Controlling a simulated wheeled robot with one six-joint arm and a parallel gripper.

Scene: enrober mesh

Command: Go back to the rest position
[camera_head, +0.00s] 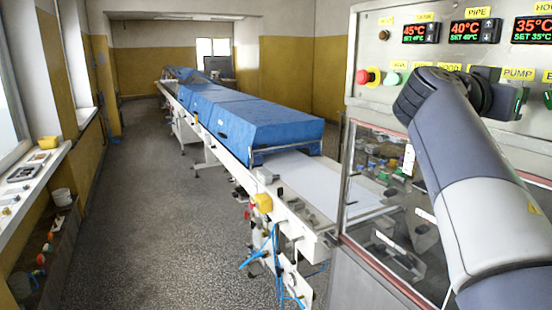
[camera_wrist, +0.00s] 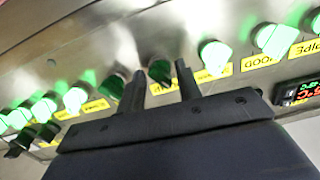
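My gripper (camera_wrist: 160,69) shows in the wrist view with its two dark fingers apart, pointing at the control panel (camera_wrist: 120,45). Nothing is held between the fingers. In the head view my arm rises from the lower right, bends at the top, and its dark end is close to the front of the control panel (camera_head: 400,98). The fingers cannot be made out there.
Below is a glazed cabinet (camera_head: 385,200). A conveyor with blue covers (camera_head: 250,125) runs to the back. The floor (camera_head: 150,200) left of it is clear.

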